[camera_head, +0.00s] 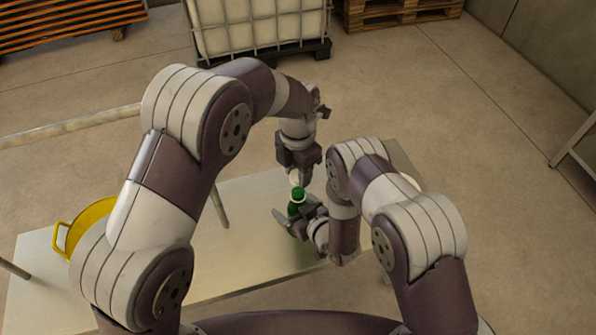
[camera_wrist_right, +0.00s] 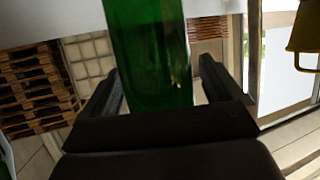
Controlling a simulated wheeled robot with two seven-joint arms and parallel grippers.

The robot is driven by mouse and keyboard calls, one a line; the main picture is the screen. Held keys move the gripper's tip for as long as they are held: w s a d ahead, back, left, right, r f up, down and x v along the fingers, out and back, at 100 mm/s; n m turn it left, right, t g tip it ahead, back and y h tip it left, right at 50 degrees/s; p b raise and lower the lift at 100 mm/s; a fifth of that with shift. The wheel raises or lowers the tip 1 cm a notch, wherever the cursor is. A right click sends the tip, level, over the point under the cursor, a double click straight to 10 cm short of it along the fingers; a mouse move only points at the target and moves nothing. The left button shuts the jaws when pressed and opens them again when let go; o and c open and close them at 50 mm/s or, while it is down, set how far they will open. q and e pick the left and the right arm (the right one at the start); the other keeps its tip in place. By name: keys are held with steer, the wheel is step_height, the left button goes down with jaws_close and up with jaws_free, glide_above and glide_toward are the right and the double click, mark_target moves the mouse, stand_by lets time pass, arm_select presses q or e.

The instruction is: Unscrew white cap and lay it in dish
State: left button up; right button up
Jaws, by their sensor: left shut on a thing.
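A green bottle (camera_head: 297,210) stands upright on the table, and its body fills the middle of the right wrist view (camera_wrist_right: 150,55). My left gripper (camera_head: 298,176) points down just above the bottle's top, shut on the white cap (camera_head: 295,178). I cannot tell whether the cap still touches the bottle. My right gripper (camera_head: 298,216) is low beside the bottle, its fingers spread on either side of it. The right wrist view shows a gap between finger and bottle. A pale rounded edge (camera_head: 411,181) behind my right arm may be the dish; most of it is hidden.
A yellow pot (camera_head: 88,226) stands at the left of the pale table (camera_head: 240,263), partly behind my left arm. A caged white tank (camera_head: 260,25) and wooden pallets (camera_head: 400,10) are on the floor beyond. My right arm covers the table's right part.

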steer(key=v, duration=1.2)
